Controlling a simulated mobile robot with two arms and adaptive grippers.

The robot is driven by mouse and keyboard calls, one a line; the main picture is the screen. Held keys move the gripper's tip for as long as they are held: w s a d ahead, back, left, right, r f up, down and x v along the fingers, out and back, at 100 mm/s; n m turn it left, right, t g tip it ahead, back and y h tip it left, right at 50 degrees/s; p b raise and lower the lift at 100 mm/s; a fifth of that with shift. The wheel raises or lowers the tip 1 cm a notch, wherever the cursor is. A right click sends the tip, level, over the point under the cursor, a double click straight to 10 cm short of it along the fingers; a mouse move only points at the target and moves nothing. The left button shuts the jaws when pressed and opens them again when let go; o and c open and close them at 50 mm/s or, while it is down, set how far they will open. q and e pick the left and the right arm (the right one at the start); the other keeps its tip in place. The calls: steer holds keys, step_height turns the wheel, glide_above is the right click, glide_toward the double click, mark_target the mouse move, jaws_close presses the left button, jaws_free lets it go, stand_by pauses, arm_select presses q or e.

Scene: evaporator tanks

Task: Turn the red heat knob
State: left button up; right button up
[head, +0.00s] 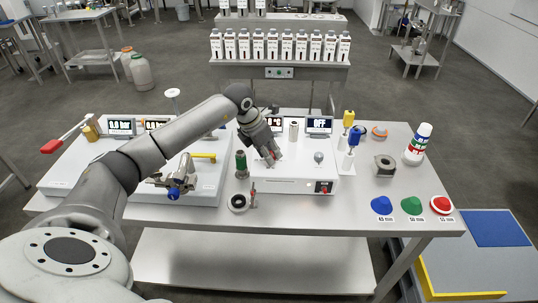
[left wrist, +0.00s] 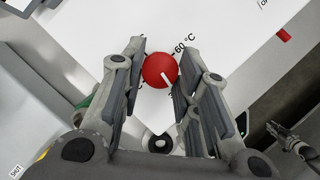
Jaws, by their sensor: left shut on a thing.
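The red heat knob (left wrist: 160,70) sits on a white panel in the left wrist view, with a white pointer line towards the lower right. A "60 °C" mark is printed at its upper right. My left gripper (left wrist: 161,62) has a finger on each side of the knob and is shut on it. In the head view my left gripper (head: 271,158) reaches down onto the top of the white heater box (head: 300,185), mostly hiding the knob. The box's right display (head: 320,124) reads "OFF"; the other is partly covered.
A white unit with a valve (head: 178,180) is on the left.

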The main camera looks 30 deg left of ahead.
arm_select(q)
steer(key=m+b, duration=0.1)
steer(key=m+h+b, duration=0.1)
steer(key=m+b, duration=0.1)
steer(key=shift+w+a+f+m, duration=0.1)
steer(key=shift+w+a+m, duration=0.05)
steer(key=shift+m, duration=0.15)
steer(key=m+g+h+b, duration=0.1)
steer(key=m+b, duration=0.1)
steer(key=m, duration=0.1)
steer(key=shift+w+m, duration=0.1)
steer(key=shift+m, duration=0.2)
steer(key=m+g+h+b, duration=0.1)
steer(key=m+g, duration=0.1)
steer(key=m, duration=0.2)
steer(key=shift+w+a+b, duration=0.1)
steer(key=shift+w+b, duration=0.05)
steer(key=shift+b, duration=0.15)
steer(key=shift+w+r+m+g+b, duration=0.15)
steer(key=shift+m+g+b, duration=0.65)
steer(key=shift+m, duration=1.6)
steer(key=o, duration=1)
